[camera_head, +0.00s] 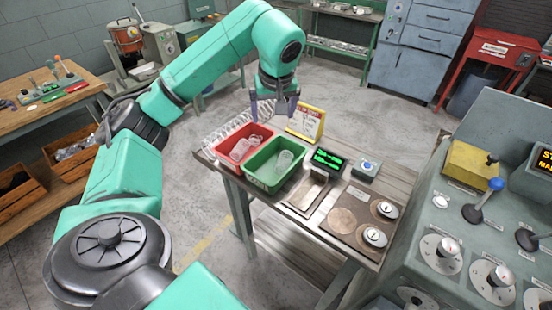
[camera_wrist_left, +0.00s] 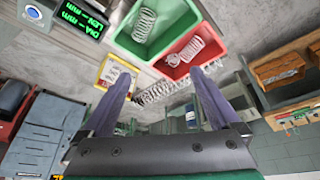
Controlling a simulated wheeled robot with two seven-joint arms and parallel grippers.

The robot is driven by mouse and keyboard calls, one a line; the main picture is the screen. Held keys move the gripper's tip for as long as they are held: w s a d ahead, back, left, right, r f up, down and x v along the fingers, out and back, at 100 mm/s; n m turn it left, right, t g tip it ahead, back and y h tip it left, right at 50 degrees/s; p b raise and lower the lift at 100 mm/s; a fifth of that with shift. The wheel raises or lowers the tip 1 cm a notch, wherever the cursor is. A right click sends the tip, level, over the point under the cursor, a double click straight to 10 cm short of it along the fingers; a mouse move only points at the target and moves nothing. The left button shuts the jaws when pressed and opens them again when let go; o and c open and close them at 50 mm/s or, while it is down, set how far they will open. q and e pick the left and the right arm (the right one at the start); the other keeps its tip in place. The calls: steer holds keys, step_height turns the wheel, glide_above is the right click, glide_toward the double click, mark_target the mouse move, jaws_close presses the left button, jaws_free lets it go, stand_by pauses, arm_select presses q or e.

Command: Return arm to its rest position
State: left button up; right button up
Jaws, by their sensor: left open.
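My left arm (camera_head: 215,50) comes in from the left and reaches up and over the small table. My left gripper (camera_head: 272,110) points down above the far side of the bins, open and empty. In the left wrist view its two fingers (camera_wrist_left: 160,75) are spread wide with nothing between them. The green bin (camera_head: 269,184) and red bin (camera_head: 247,163) stand side by side on the table, each holding springs. The springs also show in the wrist view, in the green bin (camera_wrist_left: 145,22) and red bin (camera_wrist_left: 190,45). My right gripper is not in view.
A row of springs (camera_wrist_left: 155,92) lies behind the bins. A yellow-framed sign (camera_head: 306,122), a digital display (camera_head: 328,160) and a plate with round dials (camera_head: 342,218) share the table. A control console (camera_head: 510,130) stands at right. Open floor lies behind the table.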

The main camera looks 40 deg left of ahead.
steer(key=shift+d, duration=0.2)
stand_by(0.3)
